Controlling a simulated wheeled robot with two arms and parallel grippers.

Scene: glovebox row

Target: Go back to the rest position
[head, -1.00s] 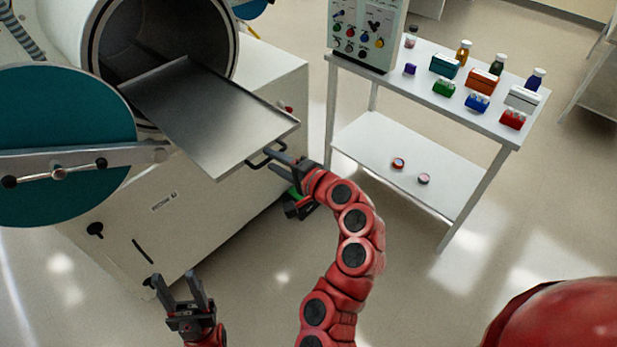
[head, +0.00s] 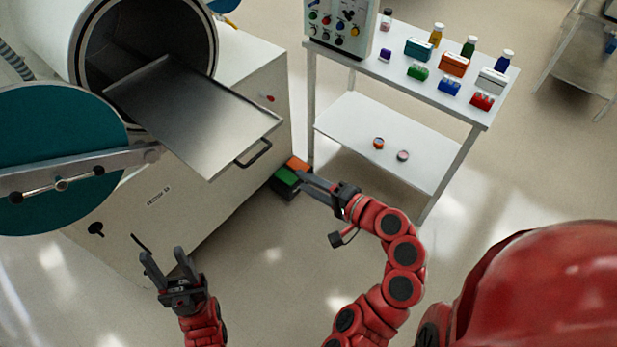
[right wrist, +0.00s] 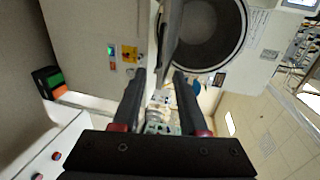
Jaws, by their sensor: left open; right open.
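My right gripper (head: 316,184) is open and empty in the head view, to the right of the tray's handle and clear of it. Its two fingers also show in the right wrist view (right wrist: 158,82). My left gripper (head: 168,262) is open and empty at the lower left, in front of the white cabinet. The metal tray (head: 195,115) sticks out of the round chamber opening (head: 146,40), and its black handle (head: 256,153) is free. The round teal door (head: 50,150) stands open at the left.
A white cart (head: 400,140) stands at the right with small bottles and coloured boxes on top. Two small round items lie on its lower shelf. A green and orange box (head: 287,178) sits on the floor by the cabinet (head: 215,205). Open floor lies in front.

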